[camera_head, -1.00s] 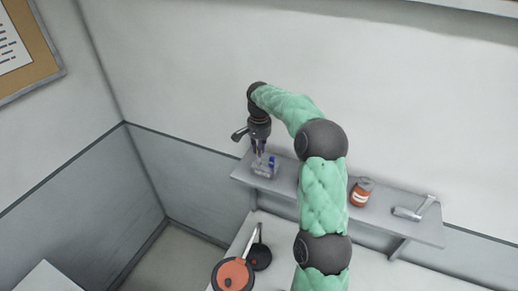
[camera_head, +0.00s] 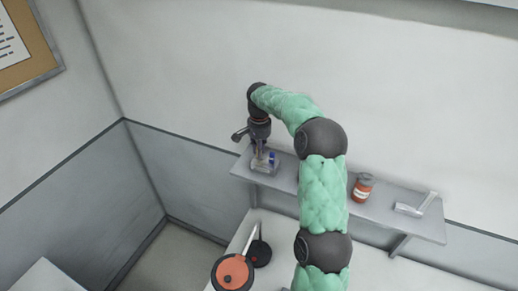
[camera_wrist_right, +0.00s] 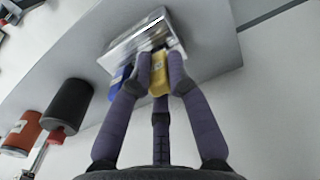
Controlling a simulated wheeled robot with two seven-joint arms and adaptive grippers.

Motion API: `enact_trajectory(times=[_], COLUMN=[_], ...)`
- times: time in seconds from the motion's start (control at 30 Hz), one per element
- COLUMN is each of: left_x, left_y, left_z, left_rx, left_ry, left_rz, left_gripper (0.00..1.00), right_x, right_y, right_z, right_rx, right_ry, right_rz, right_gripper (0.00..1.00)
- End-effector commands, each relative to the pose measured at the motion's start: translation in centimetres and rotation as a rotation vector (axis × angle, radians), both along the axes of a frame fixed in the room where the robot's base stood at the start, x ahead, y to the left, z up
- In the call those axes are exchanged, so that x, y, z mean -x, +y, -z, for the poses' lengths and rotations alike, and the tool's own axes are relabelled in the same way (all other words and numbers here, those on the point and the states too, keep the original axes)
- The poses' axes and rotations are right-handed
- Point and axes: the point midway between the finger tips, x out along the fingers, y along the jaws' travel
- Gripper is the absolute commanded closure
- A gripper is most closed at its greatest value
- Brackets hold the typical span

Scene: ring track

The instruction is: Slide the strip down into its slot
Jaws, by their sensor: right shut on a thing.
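My right gripper (camera_head: 260,158) points down over the left end of the wall shelf. In the right wrist view its purple fingers (camera_wrist_right: 160,72) are shut on a small yellow piece, which I take for the strip (camera_wrist_right: 159,82). The strip also shows as a tan sliver in the head view (camera_head: 259,150). Its far end is at a clear, grey-edged holder (camera_wrist_right: 140,42), which sits on the shelf in the head view (camera_head: 264,168). A blue piece (camera_wrist_right: 122,78) is beside the strip at the holder. How deep the strip sits in a slot is hidden. My left gripper is out of view.
The grey shelf (camera_head: 325,200) also carries an orange jar (camera_head: 363,188) and a pale L-shaped object (camera_head: 416,206) to the right. Below stand an orange-topped round pan (camera_head: 232,273) and a black one (camera_head: 260,254). The wall is close behind the shelf.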

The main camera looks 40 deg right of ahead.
Motion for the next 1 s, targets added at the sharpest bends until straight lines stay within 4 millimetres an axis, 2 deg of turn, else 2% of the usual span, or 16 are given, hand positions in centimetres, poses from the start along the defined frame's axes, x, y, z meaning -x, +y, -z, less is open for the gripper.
enact_trajectory(times=[0.53,0.57,0.63,1.0], left_x=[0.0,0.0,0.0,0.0], left_y=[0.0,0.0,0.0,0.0], left_z=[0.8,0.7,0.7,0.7], left_rx=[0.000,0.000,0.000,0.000], left_ry=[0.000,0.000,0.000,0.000], left_rz=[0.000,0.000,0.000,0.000], left_gripper=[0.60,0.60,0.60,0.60], right_x=[0.0,0.0,0.0,0.0], right_y=[0.0,0.0,0.0,0.0], right_z=[1.2,1.2,1.1,1.0], right_rx=[0.001,0.000,0.000,0.000], right_ry=[0.000,-0.001,-0.001,-0.001], right_rz=[0.000,0.000,0.000,0.000], right_gripper=[1.00,0.76,0.56,0.54])
